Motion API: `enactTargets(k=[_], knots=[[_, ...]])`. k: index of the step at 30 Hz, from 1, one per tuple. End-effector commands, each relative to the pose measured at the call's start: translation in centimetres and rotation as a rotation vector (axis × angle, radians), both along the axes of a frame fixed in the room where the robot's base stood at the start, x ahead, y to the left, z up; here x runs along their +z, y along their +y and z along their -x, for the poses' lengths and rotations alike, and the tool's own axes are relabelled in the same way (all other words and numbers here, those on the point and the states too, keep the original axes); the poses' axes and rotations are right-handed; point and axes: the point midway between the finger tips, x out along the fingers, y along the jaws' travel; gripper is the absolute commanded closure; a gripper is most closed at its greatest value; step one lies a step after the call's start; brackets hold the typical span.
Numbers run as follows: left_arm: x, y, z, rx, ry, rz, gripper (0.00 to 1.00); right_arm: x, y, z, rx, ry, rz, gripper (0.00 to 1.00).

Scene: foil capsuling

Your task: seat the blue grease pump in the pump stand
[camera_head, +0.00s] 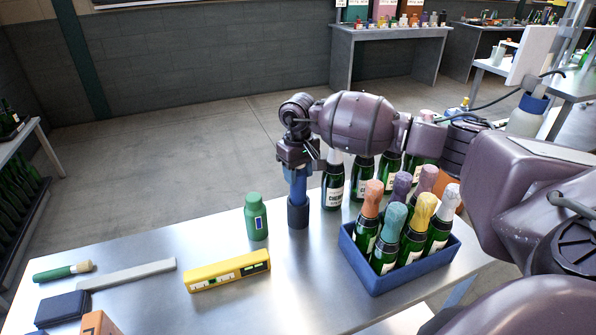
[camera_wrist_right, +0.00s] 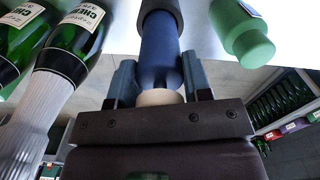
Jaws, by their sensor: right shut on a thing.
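The blue grease pump (camera_head: 298,184) is upright in my right gripper (camera_head: 299,168), near the back edge of the steel table. The gripper is shut on its upper part from above. The pump's lower end meets the dark round pump stand (camera_head: 298,213), in line with it; I cannot tell how deep it sits. In the right wrist view the pump (camera_wrist_right: 161,52) lies between the two fingers (camera_wrist_right: 160,74), its pale end towards the palm and its far end at the dark stand (camera_wrist_right: 160,12). My left gripper is not in view.
A green bottle (camera_head: 256,217) stands just left of the stand. A blue crate (camera_head: 391,280) of foil-topped bottles stands right, with several bottles (camera_head: 333,184) behind it. A yellow level (camera_head: 227,272), a grey bar (camera_head: 127,274) and a green-handled tool (camera_head: 62,271) lie left. The table's front middle is clear.

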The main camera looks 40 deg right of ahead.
Motion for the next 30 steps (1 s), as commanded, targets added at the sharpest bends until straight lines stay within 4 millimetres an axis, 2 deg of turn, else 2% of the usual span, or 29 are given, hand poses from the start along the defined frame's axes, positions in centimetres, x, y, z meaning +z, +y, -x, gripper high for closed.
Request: enactTargets(k=[5, 6, 12, 19, 23, 30], knots=[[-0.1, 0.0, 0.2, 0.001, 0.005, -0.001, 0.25, 0.1, 0.0, 0.0, 0.000, -0.002, 0.000, 1.00], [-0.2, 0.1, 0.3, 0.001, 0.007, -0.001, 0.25, 0.1, 0.0, 0.0, 0.000, -0.002, 0.000, 0.54], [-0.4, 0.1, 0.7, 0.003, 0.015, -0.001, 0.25, 0.1, 0.0, 0.0, 0.000, -0.001, 0.000, 0.25], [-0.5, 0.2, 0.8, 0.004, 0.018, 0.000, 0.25, 0.0, 0.0, 0.0, 0.000, 0.001, 0.000, 0.25], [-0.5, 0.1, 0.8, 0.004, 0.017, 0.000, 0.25, 0.6, 0.0, 0.0, 0.000, -0.001, 0.001, 0.25], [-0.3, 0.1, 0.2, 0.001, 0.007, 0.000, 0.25, 4.2, -0.1, -0.1, 0.000, -0.004, 0.003, 0.25]])
